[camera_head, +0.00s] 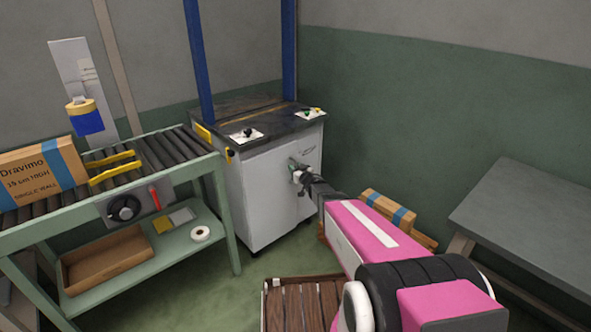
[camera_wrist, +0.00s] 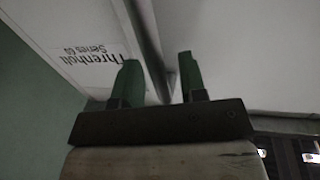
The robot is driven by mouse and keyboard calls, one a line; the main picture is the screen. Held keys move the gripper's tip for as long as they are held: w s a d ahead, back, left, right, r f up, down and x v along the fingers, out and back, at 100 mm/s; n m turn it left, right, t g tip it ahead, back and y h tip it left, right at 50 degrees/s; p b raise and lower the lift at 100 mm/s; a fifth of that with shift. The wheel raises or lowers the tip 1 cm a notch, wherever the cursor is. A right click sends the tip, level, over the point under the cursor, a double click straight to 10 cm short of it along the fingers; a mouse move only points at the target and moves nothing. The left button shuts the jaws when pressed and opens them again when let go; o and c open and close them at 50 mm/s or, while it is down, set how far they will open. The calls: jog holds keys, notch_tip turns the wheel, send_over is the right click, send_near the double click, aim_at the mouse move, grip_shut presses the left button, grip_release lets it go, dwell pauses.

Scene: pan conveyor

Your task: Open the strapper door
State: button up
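The strapper (camera_head: 262,185) is a white cabinet with a dark top and a blue arch, at the back centre. Its pale front door (camera_head: 270,195) looks closed or nearly so. My gripper (camera_head: 297,172) is at the upper right of the door front. In the wrist view my gripper (camera_wrist: 158,82) has two green fingers standing apart. A narrow grey bar or edge (camera_wrist: 147,45) runs between them against the white panel (camera_wrist: 235,50); I cannot tell whether it is the handle, or whether the fingers touch it. A "Threnholt Series 60" label (camera_wrist: 90,60) shows upside down.
A roller conveyor (camera_head: 165,150) with a Dravimo box (camera_head: 35,172) stands left of the strapper. A slatted wooden pallet (camera_head: 300,305) is on the floor in front. Another box (camera_head: 388,212) lies behind my arm. A grey table (camera_head: 530,215) stands at the right.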

grip_shut()
jog(key=shift+s, duration=0.15)
